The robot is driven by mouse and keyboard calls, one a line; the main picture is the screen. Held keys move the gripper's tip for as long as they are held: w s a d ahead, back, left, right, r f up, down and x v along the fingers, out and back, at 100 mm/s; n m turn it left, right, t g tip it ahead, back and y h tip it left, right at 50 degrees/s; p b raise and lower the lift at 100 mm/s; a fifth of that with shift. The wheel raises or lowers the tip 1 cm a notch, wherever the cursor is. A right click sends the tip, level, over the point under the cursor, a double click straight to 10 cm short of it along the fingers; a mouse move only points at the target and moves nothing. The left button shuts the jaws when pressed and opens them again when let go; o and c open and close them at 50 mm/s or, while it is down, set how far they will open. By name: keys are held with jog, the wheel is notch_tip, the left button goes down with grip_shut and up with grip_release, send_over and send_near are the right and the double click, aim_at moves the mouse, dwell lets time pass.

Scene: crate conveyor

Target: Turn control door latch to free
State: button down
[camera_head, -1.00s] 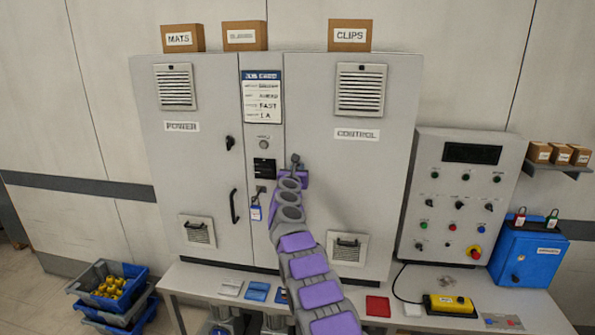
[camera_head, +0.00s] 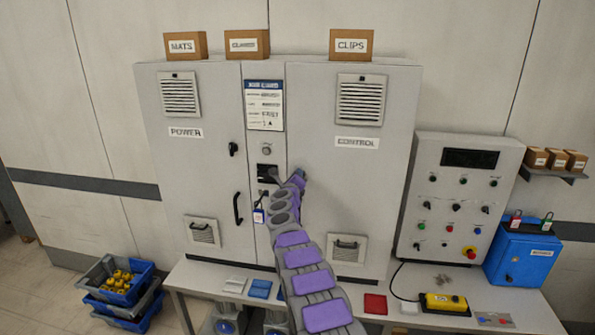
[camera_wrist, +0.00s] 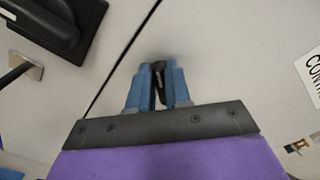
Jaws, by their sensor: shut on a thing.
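The control door (camera_head: 350,190) is the right-hand door of the grey cabinet and carries a CONTROL label. Its latch (camera_wrist: 161,88) is a small dark lever, seen in the wrist view between my fingers. My gripper (camera_wrist: 158,75) has blue fingers closed around the latch, close to the door's left edge. In the head view my purple and grey arm reaches up to the door edge and hides the latch and the fingers. The door appears closed against the middle panel.
The middle panel has a black unit (camera_head: 266,173) and a hanging tag (camera_head: 258,216) left of my arm. The POWER door (camera_head: 195,160) has a black handle (camera_head: 237,208). A table with a red tray (camera_head: 375,304) and a yellow pendant (camera_head: 444,303) stands in front. A control box (camera_head: 455,200) is at right.

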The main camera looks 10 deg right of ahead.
jog(key=shift+a+f+n+p, duration=0.1)
jog(key=shift+f+n+p, duration=0.05)
jog(key=shift+n+p, duration=1.15)
jog(key=shift+a+f+n+p, duration=0.15)
jog(key=shift+n+p, duration=1.1)
jog(key=shift+n, duration=0.05)
jog(key=shift+a+f+n+p, duration=0.1)
jog(key=shift+f+n+p, duration=0.05)
jog(key=shift+n+p, duration=1.15)
jog(key=shift+f, duration=0.1)
jog(key=c, duration=1.1)
grip_release()
jog(key=shift+w+a, duration=0.1)
jog(key=shift+w, duration=0.1)
jog(key=shift+s, duration=0.1)
jog(key=shift+s, duration=0.15)
